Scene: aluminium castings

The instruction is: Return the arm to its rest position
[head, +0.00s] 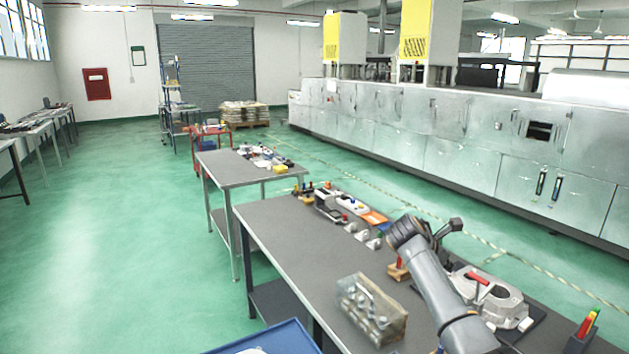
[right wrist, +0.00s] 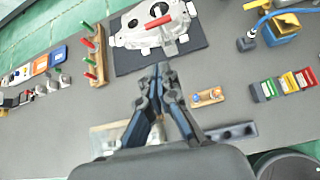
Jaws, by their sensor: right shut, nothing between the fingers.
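My right arm reaches up from the bottom right in the head view. My right gripper (head: 449,229) is raised above the grey workbench (head: 290,240). In the right wrist view its dark fingers (right wrist: 163,72) are together and hold nothing. A silver aluminium casting (right wrist: 135,35) lies on a dark mat (right wrist: 190,47), just beyond the fingertips in that view, with a red-handled tool (right wrist: 158,21) on it. My left gripper is out of view.
A clear bin of metal parts (head: 372,311) stands near the bench's front edge. A wooden rack (right wrist: 98,75) holds red and green handled tools. Small castings and an orange tray (head: 375,218) line the back edge. A blue tray (head: 270,340) is at the bottom. The bench's left part is bare.

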